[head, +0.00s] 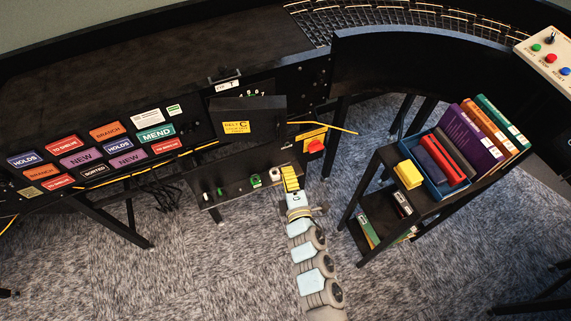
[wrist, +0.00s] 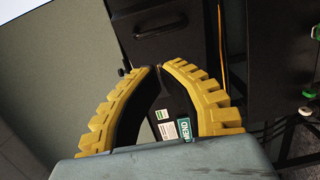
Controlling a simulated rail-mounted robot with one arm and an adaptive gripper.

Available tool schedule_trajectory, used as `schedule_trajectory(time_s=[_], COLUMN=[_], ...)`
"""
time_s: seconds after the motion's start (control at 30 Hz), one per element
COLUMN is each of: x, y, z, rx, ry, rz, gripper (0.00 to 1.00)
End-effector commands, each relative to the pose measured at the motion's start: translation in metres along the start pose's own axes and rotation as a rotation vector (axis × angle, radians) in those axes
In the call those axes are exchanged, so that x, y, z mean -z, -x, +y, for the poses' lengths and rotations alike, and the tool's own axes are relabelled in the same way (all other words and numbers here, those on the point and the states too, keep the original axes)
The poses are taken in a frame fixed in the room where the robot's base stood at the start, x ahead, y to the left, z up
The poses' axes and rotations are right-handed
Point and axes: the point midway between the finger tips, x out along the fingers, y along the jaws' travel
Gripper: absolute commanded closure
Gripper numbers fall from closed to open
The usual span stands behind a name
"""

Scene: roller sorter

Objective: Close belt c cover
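The belt C cover (head: 262,104) is a black flap with a yellow "BELT C" label (head: 236,127), on the front of the black sorter in the head view. It appears to stand out from the frame, above a dark bay; its exact angle is hard to tell. My gripper (head: 290,178) is below and right of the cover, apart from it, near the front edge of the lower shelf. In the wrist view my gripper (wrist: 158,67) has its yellow fingertips almost together, with nothing visible held between them. I cannot tell whether the dark panel beyond is the cover.
The lower shelf (head: 233,186) holds several small green and white parts. A red knob on a yellow plate (head: 316,146) sits right of the bay. A black cart (head: 385,170) with books and a blue bin stands at right. Coloured labels cover the panel at left. Carpet is clear below.

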Motion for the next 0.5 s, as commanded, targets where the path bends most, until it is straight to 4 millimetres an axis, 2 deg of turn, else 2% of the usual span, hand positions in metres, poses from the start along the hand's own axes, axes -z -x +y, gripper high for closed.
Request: schedule_trajectory(time_s=[0.1, 0.5], x=[0.002, 0.002], y=[-0.017, -0.061], z=[0.004, 0.002], rx=[-0.004, -0.001], ry=[0.0, 0.001], rz=[0.003, 0.002], gripper=[1.0, 1.0])
